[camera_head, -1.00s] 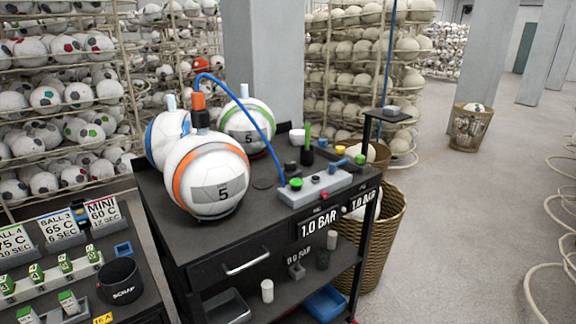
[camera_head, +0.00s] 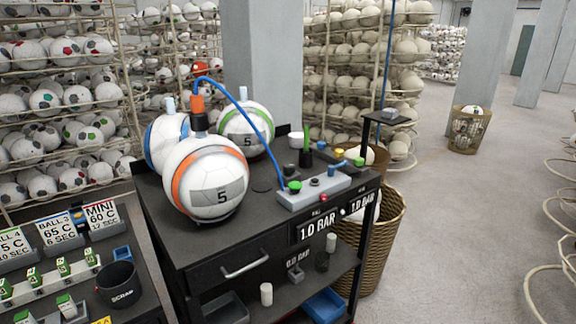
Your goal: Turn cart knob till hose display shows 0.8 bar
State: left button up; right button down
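A black cart (camera_head: 205,255) stands in the middle. On its front edge is a grey control box (camera_head: 314,193) with a green knob (camera_head: 294,186) and other small buttons. Which knob sets the pressure I cannot tell. A blue hose (camera_head: 243,103) runs from the box to an orange and black fitting (camera_head: 198,112) on top of an orange-striped ball (camera_head: 207,178). Neither of my grippers is in view.
A blue-striped ball (camera_head: 163,136) and a green-striped ball (camera_head: 244,128) stand behind on the cart. A wicker basket (camera_head: 381,238) stands against the cart's right. A bench with a black scrap cup (camera_head: 119,285) is at lower left. Floor is open at right.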

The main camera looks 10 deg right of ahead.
aim_at(289, 168)
jog(key=k+l+z, duration=0.25)
jog(key=l+z, duration=0.25)
jog(key=i+l, duration=0.15)
jog(key=l, duration=0.2)
jog(key=i+l+u, duration=0.1)
jog(key=l, duration=0.2)
jog(key=i+l, duration=0.15)
jog(key=l, duration=0.2)
